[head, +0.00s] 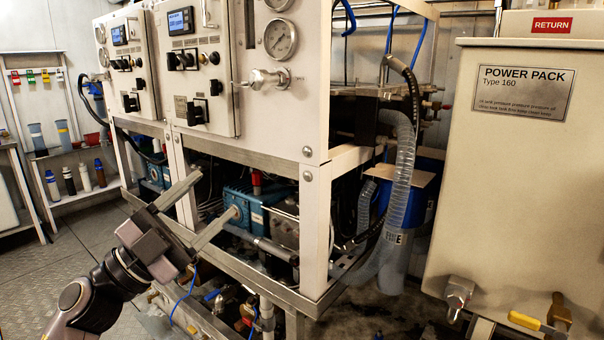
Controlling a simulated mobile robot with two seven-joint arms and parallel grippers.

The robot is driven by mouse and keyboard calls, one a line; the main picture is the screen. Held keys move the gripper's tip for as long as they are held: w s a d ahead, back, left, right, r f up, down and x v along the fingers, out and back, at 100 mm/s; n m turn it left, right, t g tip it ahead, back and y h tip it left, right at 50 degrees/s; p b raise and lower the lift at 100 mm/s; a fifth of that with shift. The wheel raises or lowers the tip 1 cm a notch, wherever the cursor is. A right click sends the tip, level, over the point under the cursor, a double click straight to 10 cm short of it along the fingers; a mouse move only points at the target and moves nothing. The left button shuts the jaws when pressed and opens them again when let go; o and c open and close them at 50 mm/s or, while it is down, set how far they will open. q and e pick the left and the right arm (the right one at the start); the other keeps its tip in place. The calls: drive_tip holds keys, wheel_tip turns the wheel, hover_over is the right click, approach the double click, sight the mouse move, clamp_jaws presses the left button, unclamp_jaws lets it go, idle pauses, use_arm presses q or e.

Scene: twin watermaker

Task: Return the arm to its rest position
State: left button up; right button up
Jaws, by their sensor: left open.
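My left gripper (203,207) comes in from the lower left, in front of the watermaker frame. Its two fingers are spread wide and nothing is between them. The fingers overlap the frame's lower opening and a blue pump (250,204) in the picture; I cannot tell whether they touch anything. My left arm's wrist and forearm show at the bottom left. My right gripper is not in view.
The watermaker cabinet (315,100) with gauges and displays fills the middle. A power pack box (510,190) stands at the right. A clear ribbed hose (404,165) hangs between them. A shelf with bottles (83,178) is at the far left. Patterned floor (90,250) is free there.

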use_arm(q)
drive_tip(key=s+a+f+n+t+y+p, duration=0.2)
drive_tip(key=a+f+n+y+p, duration=0.1)
drive_tip(key=f+n+y, duration=0.6)
drive_tip(key=s+a+f+n+t+y+p, duration=0.2)
drive_tip(key=s+a+f+n+y+p, duration=0.15)
drive_tip(key=f+n+y, duration=0.55)
drive_tip(key=s+f+n+g+p, duration=0.1)
drive_tip(key=s+f+g+p, duration=0.3)
drive_tip(key=s+f, duration=1.2)
drive_tip(key=g, duration=0.3)
drive_tip(key=shift+n+g+h, duration=0.3)
drive_tip(key=shift+g, duration=0.1)
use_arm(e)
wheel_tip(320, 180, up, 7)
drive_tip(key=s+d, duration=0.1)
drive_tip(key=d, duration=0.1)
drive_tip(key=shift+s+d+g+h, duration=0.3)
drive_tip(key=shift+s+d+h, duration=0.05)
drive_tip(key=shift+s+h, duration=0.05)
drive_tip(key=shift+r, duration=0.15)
